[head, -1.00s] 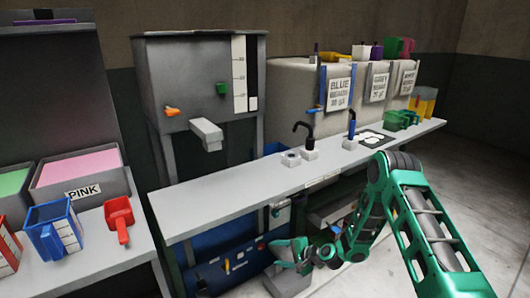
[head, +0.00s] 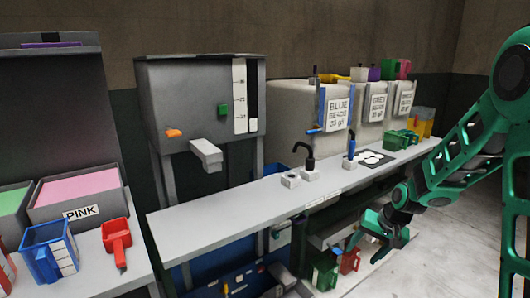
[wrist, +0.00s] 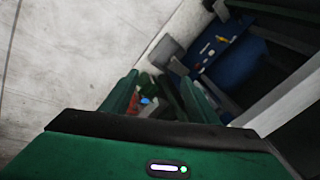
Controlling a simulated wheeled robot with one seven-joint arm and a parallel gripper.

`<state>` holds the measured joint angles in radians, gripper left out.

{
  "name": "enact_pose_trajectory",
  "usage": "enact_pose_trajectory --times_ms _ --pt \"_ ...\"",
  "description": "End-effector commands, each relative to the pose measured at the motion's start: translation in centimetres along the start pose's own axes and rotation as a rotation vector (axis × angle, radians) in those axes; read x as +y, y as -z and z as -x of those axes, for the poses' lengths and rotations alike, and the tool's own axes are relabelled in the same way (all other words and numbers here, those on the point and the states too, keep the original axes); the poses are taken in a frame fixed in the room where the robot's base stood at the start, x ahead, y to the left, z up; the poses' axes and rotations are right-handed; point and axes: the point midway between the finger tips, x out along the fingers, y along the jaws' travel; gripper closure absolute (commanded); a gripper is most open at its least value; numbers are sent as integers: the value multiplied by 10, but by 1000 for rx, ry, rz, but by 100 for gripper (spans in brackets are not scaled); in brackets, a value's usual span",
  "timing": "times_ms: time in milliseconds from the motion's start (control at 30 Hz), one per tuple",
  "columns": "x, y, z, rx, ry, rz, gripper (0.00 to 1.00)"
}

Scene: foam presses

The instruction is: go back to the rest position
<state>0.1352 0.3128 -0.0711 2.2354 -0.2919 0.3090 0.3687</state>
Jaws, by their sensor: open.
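My gripper (head: 377,240) is at the right in the head view, in front of the long grey counter and just below its top. My green arm comes down to it from the right edge. In the wrist view my gripper (wrist: 160,95) shows two green fingers standing apart with nothing held between them. Beyond the fingers are the floor and the things under the counter, small and blurred.
The long counter (head: 240,205) bears two dispensers, a dark mat and green containers (head: 400,138). A green jug (head: 325,272) and a red jug (head: 350,260) stand under it. A blue panel (wrist: 225,55) shows in the wrist view. The floor (head: 405,270) at right is open.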

Motion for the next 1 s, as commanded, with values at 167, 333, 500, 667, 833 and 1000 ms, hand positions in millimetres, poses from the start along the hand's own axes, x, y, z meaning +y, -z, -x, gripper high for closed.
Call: enact_pose_trajectory --times_ms 167,333,500,667,833,1000 --pt "43 -24 67 -2 -105 14 46" --pt "83 -59 122 -25 -190 5 46" --pt "118 -104 171 -57 -255 -20 46" --pt "147 -153 209 -97 -295 -55 46" --pt "167 -203 235 -140 -311 -90 46" --pt "178 -231 248 -168 -313 -112 46"
